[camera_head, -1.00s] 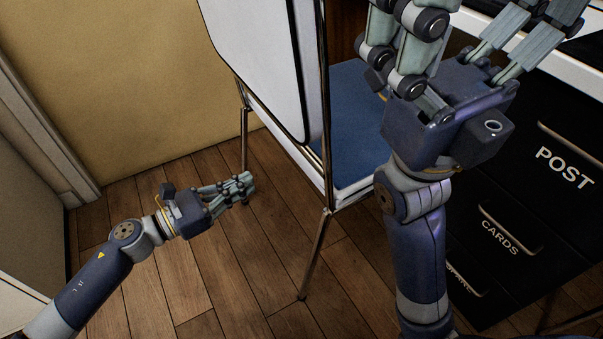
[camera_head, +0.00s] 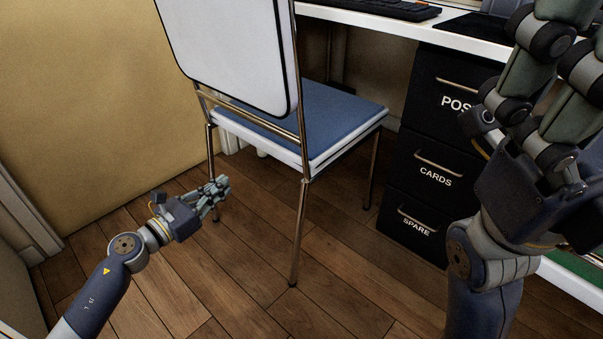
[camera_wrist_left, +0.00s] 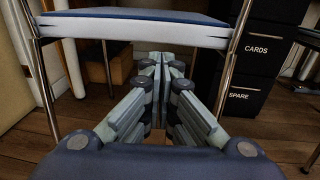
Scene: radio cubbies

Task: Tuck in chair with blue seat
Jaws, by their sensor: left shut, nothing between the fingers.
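The chair with the blue seat (camera_head: 335,112) stands upright before the desk, its white backrest (camera_head: 232,50) toward me and its seat front toward the desk. Its blue seat edge (camera_wrist_left: 140,15) and metal legs also show across the top and sides of the left wrist view. My left gripper (camera_head: 222,188) is shut and empty, low behind the chair near its back left leg, below seat height. In the left wrist view its fingertips (camera_wrist_left: 163,60) meet and point under the seat between the legs. My right gripper (camera_head: 545,85) is raised at the right, its fingers partly cut off.
The white desk (camera_head: 430,38) carries a keyboard (camera_head: 385,8). Black drawers (camera_head: 425,150) labelled CARDS and SPARE stand under it, right of the chair. A yellowish panel (camera_head: 90,110) is at the left. Wooden floor (camera_head: 235,270) is clear in front.

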